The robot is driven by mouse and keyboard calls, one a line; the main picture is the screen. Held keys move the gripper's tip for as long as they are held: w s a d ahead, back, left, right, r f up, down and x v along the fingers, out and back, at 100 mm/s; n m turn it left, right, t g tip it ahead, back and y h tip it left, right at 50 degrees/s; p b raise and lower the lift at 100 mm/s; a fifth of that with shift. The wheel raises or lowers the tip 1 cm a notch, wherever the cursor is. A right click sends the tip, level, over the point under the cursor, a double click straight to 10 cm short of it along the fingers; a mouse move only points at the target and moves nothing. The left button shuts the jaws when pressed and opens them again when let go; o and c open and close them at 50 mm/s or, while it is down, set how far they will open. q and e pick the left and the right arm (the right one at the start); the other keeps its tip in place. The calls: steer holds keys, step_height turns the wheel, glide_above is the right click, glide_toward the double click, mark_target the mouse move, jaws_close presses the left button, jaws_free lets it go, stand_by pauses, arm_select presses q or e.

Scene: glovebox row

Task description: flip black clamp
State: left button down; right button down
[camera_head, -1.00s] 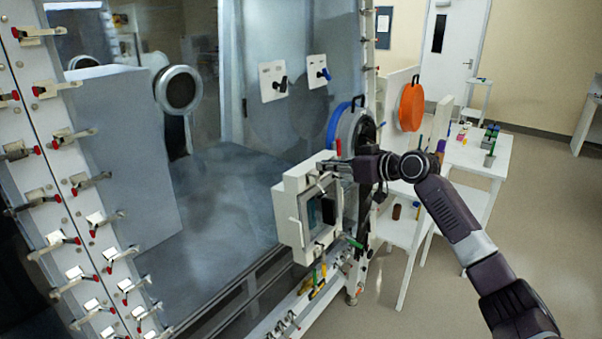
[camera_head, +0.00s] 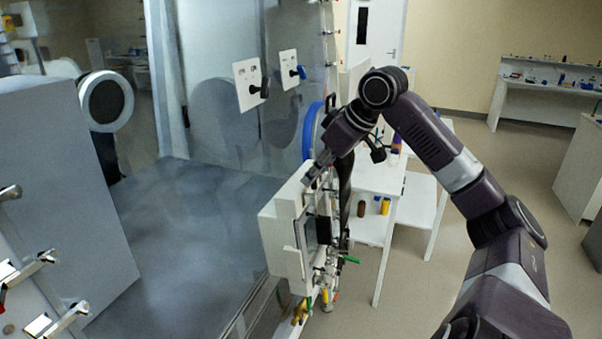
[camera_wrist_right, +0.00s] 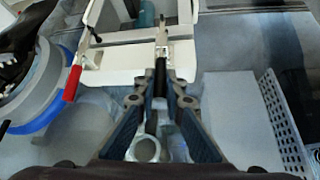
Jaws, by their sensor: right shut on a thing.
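The black clamp (camera_wrist_right: 161,72) sits on the edge of a white box-like door frame, its metal tip pointing up in the right wrist view. My right gripper (camera_wrist_right: 161,98) is shut around its black handle. In the head view, my right gripper (camera_head: 314,174) reaches down to the top of the white box (camera_head: 281,236) on the glovebox front; the clamp is too small and covered to make out there. My left gripper is in neither view.
A red-handled clamp (camera_wrist_right: 73,82) sits left of the black one. A round port with a blue ring (camera_head: 309,130) is just behind my gripper. Green and yellow handles hang below the box. A white table (camera_head: 375,178) stands to the right; open floor lies beyond.

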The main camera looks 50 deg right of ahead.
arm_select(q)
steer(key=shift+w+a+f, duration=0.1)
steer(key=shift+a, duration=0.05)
arm_select(e)
steer(key=shift+f, duration=0.1)
steer(key=c, duration=2)
jaws_free()
steer(key=shift+w+a, duration=0.1)
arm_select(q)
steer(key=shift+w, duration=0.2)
arm_select(e)
steer(key=v, duration=1.2)
steer(key=shift+w, duration=0.1)
